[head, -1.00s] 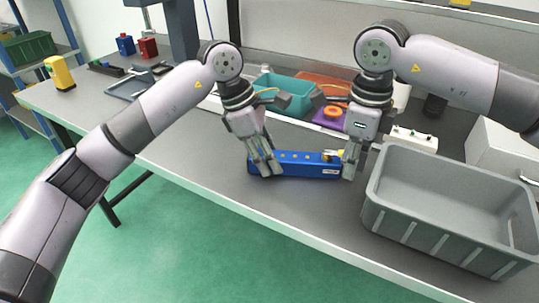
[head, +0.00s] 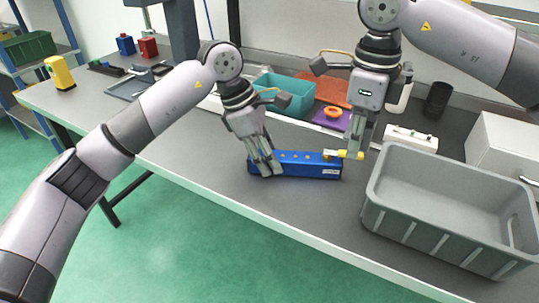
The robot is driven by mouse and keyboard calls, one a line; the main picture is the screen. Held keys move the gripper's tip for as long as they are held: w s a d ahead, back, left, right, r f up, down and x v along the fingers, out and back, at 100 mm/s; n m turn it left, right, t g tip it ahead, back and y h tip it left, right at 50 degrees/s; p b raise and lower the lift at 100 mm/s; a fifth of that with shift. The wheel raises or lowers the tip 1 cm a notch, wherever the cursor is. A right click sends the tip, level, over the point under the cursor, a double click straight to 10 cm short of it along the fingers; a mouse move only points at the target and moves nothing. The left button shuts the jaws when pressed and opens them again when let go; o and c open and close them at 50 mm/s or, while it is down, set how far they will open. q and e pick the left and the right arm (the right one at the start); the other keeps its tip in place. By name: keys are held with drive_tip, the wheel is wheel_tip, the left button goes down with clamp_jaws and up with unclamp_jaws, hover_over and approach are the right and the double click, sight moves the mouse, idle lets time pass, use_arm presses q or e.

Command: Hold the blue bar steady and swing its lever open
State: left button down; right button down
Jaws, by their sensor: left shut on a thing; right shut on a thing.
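The blue bar (head: 308,165) lies on the grey bench near its front edge, with small yellow dots along its top. My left gripper (head: 266,172) is shut on the bar's left end. A lever with a yellow grip (head: 347,154) sits at the bar's right end and sticks out to the right past it. My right gripper (head: 355,155) is shut on the lever's yellow grip, just beyond the bar's right end. The fingers hide part of the grip.
A large grey crate (head: 412,224) stands close on the right. Behind the bar are a teal bin (head: 286,98), a purple block with an orange ring (head: 333,114) and a white box with knobs (head: 411,138).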

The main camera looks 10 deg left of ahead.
idle(0.4)
use_arm(q)
drive_tip(key=c, duration=1.1)
unclamp_jaws()
drive_tip(key=shift+o, duration=0.2)
drive_tip(key=shift+r, duration=0.1)
